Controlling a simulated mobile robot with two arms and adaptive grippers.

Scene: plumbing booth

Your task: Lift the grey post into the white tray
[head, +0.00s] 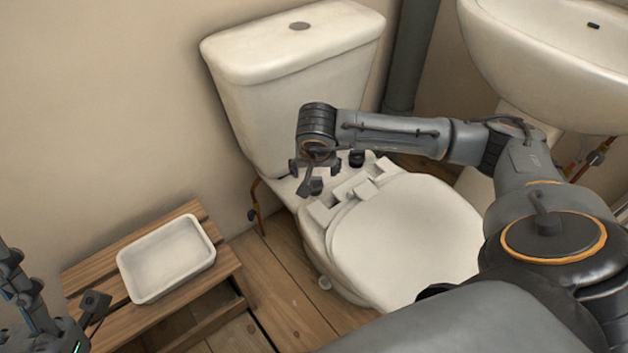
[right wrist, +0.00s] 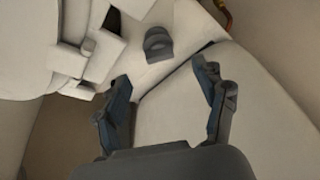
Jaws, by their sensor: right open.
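The grey post (head: 357,158) is a small, dark, short piece on the toilet's back ledge, by the seat hinge. In the right wrist view the post (right wrist: 158,45) has a rounded top and lies just beyond the fingertips. My right gripper (head: 306,180) hangs over the ledge to the left of the post. Its fingers (right wrist: 160,74) are spread apart with nothing between them. The white tray (head: 126,262) is empty and rests on a slatted wooden stool at the lower left. My left gripper (head: 62,300) is partly cut off at the lower left, near the stool.
The toilet's cistern (head: 300,90) rises behind the ledge, and the closed lid (head: 405,240) lies in front. The wooden stool (head: 222,270) stands on the plank floor. A pipe (head: 256,205) runs beside the toilet. A basin (head: 550,60) hangs at the upper right.

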